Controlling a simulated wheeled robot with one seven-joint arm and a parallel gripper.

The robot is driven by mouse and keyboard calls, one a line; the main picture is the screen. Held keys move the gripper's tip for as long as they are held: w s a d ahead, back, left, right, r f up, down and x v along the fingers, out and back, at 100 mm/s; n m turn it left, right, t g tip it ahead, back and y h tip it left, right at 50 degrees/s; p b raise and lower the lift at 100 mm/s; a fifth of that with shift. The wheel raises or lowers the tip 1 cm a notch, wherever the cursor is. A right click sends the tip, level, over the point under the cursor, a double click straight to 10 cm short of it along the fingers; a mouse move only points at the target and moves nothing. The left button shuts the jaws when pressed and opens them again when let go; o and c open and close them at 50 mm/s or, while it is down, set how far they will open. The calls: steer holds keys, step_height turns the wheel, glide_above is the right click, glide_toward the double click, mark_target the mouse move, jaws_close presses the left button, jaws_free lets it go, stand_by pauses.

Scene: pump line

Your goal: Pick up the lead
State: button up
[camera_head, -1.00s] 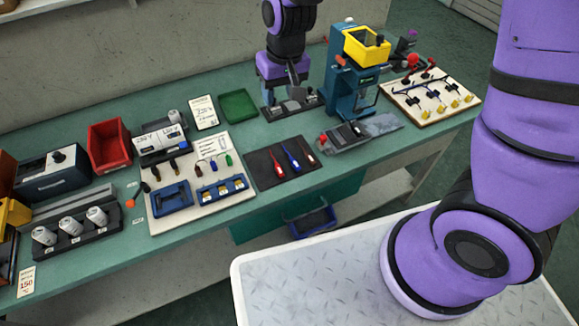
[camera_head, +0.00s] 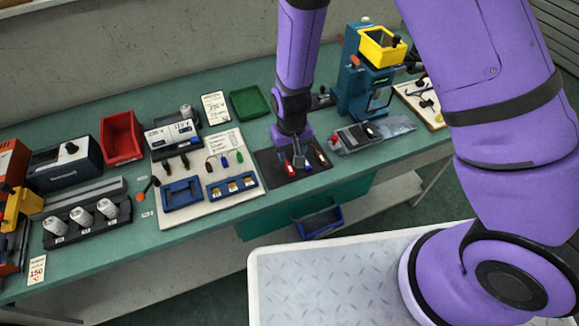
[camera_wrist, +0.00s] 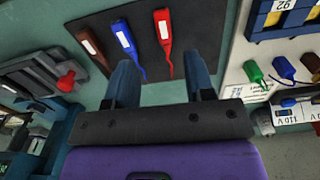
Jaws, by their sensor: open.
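A red lead (camera_head: 290,168), a blue lead and a brown lead (camera_head: 321,158) lie on a dark mat (camera_head: 272,172) at mid-bench. The wrist view shows the red lead (camera_wrist: 163,28), the blue lead (camera_wrist: 129,38) and the brown lead (camera_wrist: 92,46) side by side. My gripper (camera_head: 298,160) is low over the mat and partly hides the blue lead in the head view. In the wrist view my gripper (camera_wrist: 161,75) is open and empty, with the tails of the red and blue leads near the gap between its fingers.
A white board (camera_head: 235,191) with blue holders and small coloured leads is left of the mat. A teal press with a yellow bin (camera_head: 383,47) stands to the right. A green tray (camera_head: 250,102) and red bin (camera_head: 121,138) are behind.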

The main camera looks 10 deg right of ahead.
mark_target(289, 166)
steer(key=shift+a+f, duration=0.15)
steer(key=shift+f, duration=1.4)
steer(key=shift+a+f, duration=0.15)
steer(key=shift+f, duration=1.35)
jaws_close()
